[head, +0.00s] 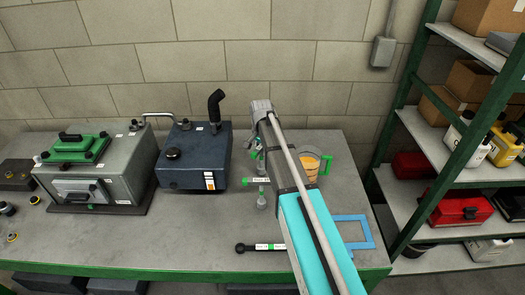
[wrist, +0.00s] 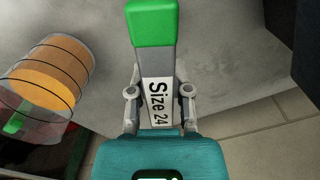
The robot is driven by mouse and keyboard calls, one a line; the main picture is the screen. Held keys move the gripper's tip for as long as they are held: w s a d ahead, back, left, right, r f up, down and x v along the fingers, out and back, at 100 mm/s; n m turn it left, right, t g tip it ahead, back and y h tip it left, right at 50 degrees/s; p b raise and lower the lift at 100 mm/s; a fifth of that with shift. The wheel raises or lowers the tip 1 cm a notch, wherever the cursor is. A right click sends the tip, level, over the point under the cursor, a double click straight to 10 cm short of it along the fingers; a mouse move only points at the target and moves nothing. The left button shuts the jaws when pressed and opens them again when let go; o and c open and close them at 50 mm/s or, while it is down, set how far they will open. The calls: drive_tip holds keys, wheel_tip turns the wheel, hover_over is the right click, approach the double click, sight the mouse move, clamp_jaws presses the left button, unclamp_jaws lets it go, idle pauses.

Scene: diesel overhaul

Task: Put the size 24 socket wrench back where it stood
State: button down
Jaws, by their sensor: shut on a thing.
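In the wrist view my gripper (wrist: 159,95) is shut on the size 24 socket wrench (wrist: 153,55). The wrench has a green end, a grey shank and a white label reading "Size 24" between the fingers. Its lower part is hidden by my gripper.
A clear jug (head: 312,165) with orange liquid stands right of my arm; it also shows in the wrist view (wrist: 50,80). A blue frame (head: 354,232) and a black bar tool (head: 262,247) lie in front. A dark blue tank (head: 195,160) stands left. Green-posted shelving (head: 408,150) is right.

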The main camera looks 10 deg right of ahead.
drive_tip(key=shift+f+b, duration=0.35)
drive_tip(key=shift+f, duration=0.15)
drive_tip(key=shift+c, duration=2.4)
unclamp_jaws()
drive_tip(key=shift+r, duration=0.1)
drive_tip(key=o, duration=0.5)
drive_tip(key=shift+r, duration=0.1)
wheel_tip(320, 180, up, 9)
drive_tip(key=p, duration=0.9)
